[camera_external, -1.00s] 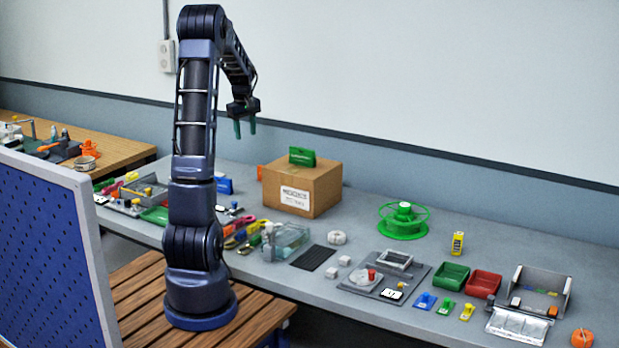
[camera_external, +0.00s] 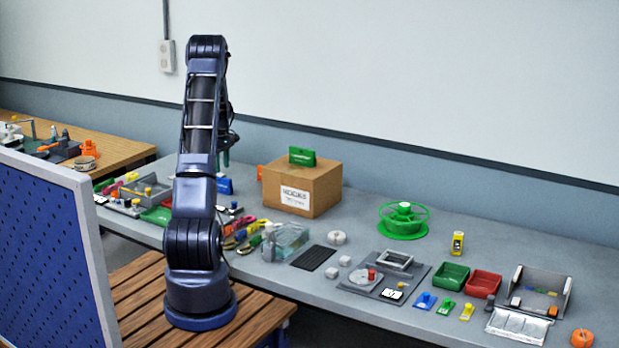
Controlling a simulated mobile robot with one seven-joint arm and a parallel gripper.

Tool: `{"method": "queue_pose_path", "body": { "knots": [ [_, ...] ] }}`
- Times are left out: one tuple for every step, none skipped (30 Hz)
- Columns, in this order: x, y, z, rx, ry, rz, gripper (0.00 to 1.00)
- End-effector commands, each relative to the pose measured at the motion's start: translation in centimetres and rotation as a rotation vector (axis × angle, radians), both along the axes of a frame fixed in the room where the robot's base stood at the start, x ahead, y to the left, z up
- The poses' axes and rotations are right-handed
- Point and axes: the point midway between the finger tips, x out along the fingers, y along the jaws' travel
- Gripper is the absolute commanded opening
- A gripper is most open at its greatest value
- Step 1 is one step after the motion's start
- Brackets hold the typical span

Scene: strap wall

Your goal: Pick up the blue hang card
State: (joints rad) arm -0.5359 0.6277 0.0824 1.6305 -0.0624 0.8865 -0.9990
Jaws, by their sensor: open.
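A blue card with a white marking (camera_external: 225,186), which looks like the blue hang card, stands on the grey bench just right of my arm. Its left part is hidden behind my arm. My gripper (camera_external: 226,158) is partly hidden behind my own arm, with its teal fingers pointing down. It appears above the blue card in the picture, apart from it and holding nothing that I can see. How far it is from the card in depth, I cannot tell.
A cardboard box (camera_external: 302,187) with a green card (camera_external: 302,156) on top stands to the right. Coloured-handled tools (camera_external: 245,233) and a clear container (camera_external: 287,240) lie in front. A green spool (camera_external: 403,220) and small bins are further right.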

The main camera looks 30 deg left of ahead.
Motion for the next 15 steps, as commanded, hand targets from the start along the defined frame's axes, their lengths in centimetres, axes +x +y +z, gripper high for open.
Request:
{"method": "queue_pose_path", "body": {
  "knots": [
    [0.0,0.0,-0.9,-0.001,0.001,0.000,0.45],
    [0.0,0.0,-1.3,-0.001,0.001,0.000,0.45],
    [0.0,0.0,-1.9,-0.001,0.001,0.000,0.45],
    [0.0,0.0,-2.3,-0.001,0.002,0.000,0.45],
    [0.0,0.0,-2.7,-0.001,0.001,0.000,0.45],
    [0.0,0.0,-3.1,0.000,0.001,0.000,0.45],
    [0.0,0.0,-3.4,0.000,0.001,0.000,0.45],
    [0.0,0.0,-3.5,0.000,0.001,0.000,0.45],
    [0.0,0.0,-3.7,0.000,0.000,0.000,0.45],
    [0.0,0.0,-3.8,0.000,0.000,0.000,0.45],
    [0.0,0.1,-3.9,0.000,0.000,0.000,0.45],
    [0.1,0.1,-4.2,0.000,0.000,0.000,0.45],
    [0.1,0.1,-4.4,0.000,0.001,0.000,0.45],
    [0.2,0.1,-4.7,0.000,0.001,0.000,0.45],
    [0.3,0.2,-5.2,-0.001,0.001,0.000,0.45]
  ]
}}
